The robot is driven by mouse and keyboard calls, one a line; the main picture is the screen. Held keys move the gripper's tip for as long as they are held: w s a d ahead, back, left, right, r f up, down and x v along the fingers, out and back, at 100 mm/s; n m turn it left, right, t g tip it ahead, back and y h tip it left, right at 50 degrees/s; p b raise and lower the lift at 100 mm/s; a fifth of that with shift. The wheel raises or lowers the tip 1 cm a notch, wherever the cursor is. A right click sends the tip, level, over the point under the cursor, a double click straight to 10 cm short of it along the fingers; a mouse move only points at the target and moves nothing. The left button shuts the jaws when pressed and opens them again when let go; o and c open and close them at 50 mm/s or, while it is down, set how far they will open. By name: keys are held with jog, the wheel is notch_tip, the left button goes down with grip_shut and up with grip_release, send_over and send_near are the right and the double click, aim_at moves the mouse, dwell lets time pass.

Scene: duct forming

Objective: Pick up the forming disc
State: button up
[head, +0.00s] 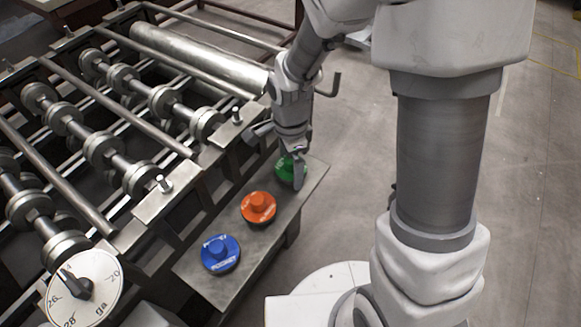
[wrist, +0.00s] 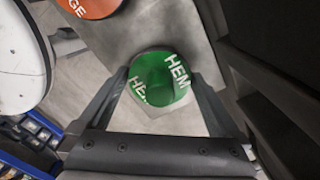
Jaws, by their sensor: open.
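Three lettered discs with raised knobs sit in a row on a narrow metal shelf (head: 205,285): a blue disc (head: 221,253), an orange disc (head: 258,207) and a green disc (head: 283,173). Which one is the forming disc cannot be told from the pictures. My gripper (head: 292,175) points down at the green disc and partly hides it in the head view. In the wrist view the green disc (wrist: 178,72), marked "HEM", lies between the two open fingers of my gripper (wrist: 161,76). Contact cannot be told. The orange disc (wrist: 88,6) shows at the top edge.
A roll-forming machine with rollers (head: 105,150) and bars stands left of the shelf, close to my gripper. A round gauge dial (head: 90,290) is at its near corner. The concrete floor (head: 345,150) right of the shelf is open.

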jog(key=shift+f, duration=0.3)
jog(key=shift+r, duration=0.1)
jog(key=c, duration=1.5)
jog(key=shift+c, duration=0.2)
